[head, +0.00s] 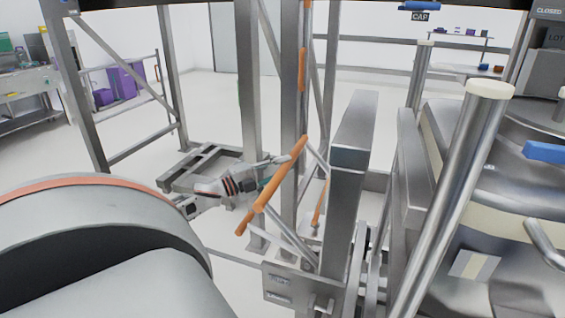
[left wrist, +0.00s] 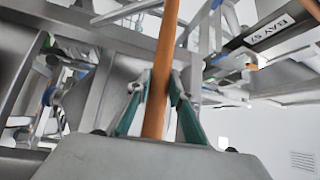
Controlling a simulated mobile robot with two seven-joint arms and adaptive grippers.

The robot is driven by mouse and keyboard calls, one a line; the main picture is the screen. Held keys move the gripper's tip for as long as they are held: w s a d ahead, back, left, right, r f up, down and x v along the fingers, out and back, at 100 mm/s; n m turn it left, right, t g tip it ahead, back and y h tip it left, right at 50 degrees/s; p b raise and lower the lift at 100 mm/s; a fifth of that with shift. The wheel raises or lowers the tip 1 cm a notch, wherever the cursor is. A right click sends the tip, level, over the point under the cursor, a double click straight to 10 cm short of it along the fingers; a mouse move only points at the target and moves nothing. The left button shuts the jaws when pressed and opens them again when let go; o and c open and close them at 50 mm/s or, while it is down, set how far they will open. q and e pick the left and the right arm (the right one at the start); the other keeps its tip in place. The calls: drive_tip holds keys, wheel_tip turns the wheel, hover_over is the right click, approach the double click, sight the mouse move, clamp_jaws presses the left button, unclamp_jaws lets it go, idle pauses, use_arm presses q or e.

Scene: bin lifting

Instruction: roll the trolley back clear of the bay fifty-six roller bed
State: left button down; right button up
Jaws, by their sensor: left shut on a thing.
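An orange handle bar (head: 285,166) slants across the middle of the head view, in front of steel posts. My left gripper (head: 264,184) is shut on this bar. In the left wrist view its teal fingers (left wrist: 158,108) close on both sides of the orange bar (left wrist: 166,50). The bar appears to belong to the trolley, whose steel frame (head: 353,150) seems to stand just right of it; the exact joint is hidden. A sign reading "BAY 5" and cut off (left wrist: 272,34) shows in the left wrist view. I cannot make out the roller bed. My right gripper is out of view.
A large steel vessel (head: 440,125) with a blue handle (head: 543,152) and a steel post (head: 468,180) crowd the right side. Steel uprights (head: 250,80) stand close behind the bar. A bench (head: 35,95) and purple bins (head: 122,80) are far left, with open pale floor before them.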

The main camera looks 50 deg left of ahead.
use_arm(q)
drive_tip(key=shift+w+d+r+h, duration=0.2)
drive_tip(key=shift+d+r+h, duration=0.2)
drive_tip(key=shift+d, duration=0.2)
drive_tip(key=c, duration=1.8)
unclamp_jaws()
drive_tip(key=shift+w+d, duration=0.2)
drive_tip(key=shift+d, duration=0.05)
drive_tip(key=shift+w+d, duration=0.15)
drive_tip(key=shift+s+a+f, duration=0.25)
drive_tip(key=shift+s+a, duration=0.05)
drive_tip(key=v, duration=1.1)
drive_tip(key=shift+s+r, duration=0.1)
drive_tip(key=shift+s, duration=0.3)
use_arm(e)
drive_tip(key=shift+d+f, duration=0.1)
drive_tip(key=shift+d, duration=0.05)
